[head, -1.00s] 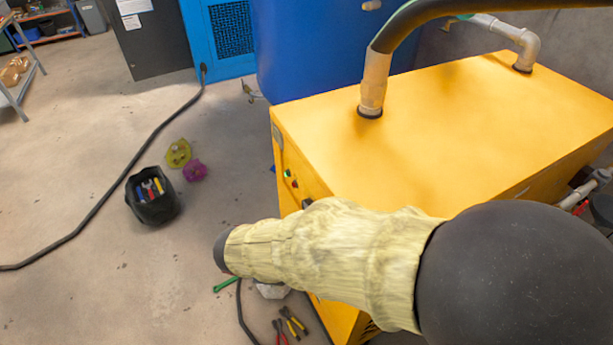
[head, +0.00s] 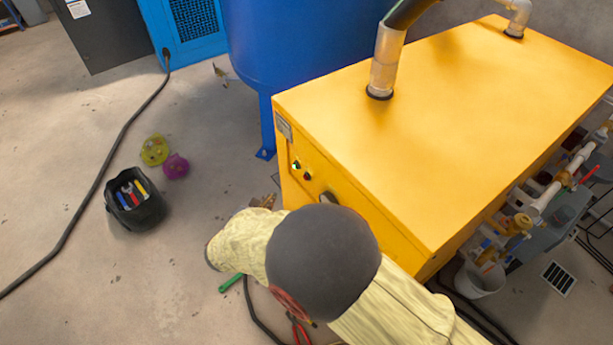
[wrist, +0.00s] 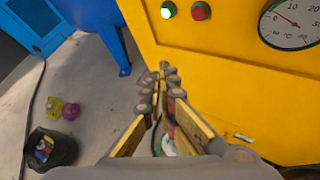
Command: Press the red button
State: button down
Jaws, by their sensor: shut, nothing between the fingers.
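The red button (wrist: 201,11) is on the front panel of the yellow cabinet (wrist: 240,60), at the top of the wrist view. It sits to the right of a lit green button (wrist: 169,10) and left of a round gauge (wrist: 291,24). In the head view the red button (head: 307,176) shows small on the cabinet's left face, near the green one (head: 296,165). My gripper (wrist: 163,68) is shut and empty, below and a little left of the red button in the wrist view, apart from it. In the head view my arm covers most of the gripper.
A blue tank (head: 285,45) stands behind the cabinet. A black tool bag (head: 135,200), a yellow object (head: 155,150) and a magenta object (head: 176,166) lie on the floor to the left. A black cable (head: 115,150) crosses the floor. Pipes line the cabinet's right side.

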aim_at(305, 178)
jog(key=shift+d, duration=0.1)
dwell(0.3)
jog(key=w+d+b, duration=0.1)
jog(key=w+d, duration=0.4)
jog(key=d, duration=0.2)
dwell(0.3)
jog(key=shift+w+d, duration=0.1)
jog(key=shift+w, duration=0.1)
dwell(1.2)
jog(key=shift+w+d, duration=0.2)
jog(key=shift+w+d+b, duration=0.25)
jog(key=shift+d+b, duration=0.15)
dwell(0.9)
jog(key=shift+a, duration=0.1)
jog(key=shift+s+a, duration=0.5)
jog(key=shift+a, duration=0.15)
